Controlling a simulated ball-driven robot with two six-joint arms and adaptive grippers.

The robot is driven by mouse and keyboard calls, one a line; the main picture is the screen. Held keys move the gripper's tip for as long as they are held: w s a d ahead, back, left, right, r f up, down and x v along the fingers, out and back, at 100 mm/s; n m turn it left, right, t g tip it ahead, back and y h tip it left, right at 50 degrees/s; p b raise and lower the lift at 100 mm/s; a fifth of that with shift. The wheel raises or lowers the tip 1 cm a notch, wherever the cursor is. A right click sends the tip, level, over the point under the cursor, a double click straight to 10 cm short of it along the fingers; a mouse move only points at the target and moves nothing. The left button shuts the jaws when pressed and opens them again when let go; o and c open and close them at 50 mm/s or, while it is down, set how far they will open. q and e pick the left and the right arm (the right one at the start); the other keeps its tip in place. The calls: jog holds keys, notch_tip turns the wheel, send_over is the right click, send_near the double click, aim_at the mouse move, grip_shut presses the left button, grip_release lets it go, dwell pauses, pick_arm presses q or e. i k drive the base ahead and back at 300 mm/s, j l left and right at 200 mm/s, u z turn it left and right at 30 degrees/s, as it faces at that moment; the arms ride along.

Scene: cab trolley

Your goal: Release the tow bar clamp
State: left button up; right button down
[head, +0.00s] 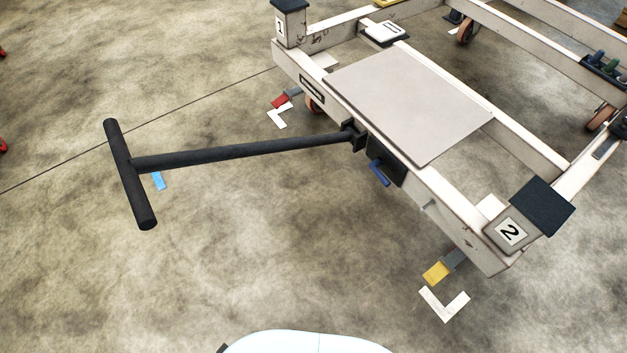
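The tow bar (240,152) is a black bar with a T-shaped handle (131,175) at its left end. It sticks out to the left from the front beam of the white trolley (465,222). Its right end meets a dark bracket (357,137) on the beam. Next to it is a dark clamp block (388,160) with a blue lever (380,173), which points down and to the right. I cannot tell from here how tightly the clamp holds the bar. Neither of my grippers is in view.
A red pedal (280,101) and a yellow pedal (437,272) stick out below the trolley, near white corner marks on the floor. Corner posts carry the numbers 1 and 2 (510,233).

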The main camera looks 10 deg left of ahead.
aim_at(374, 166)
jog(key=j, duration=1.35)
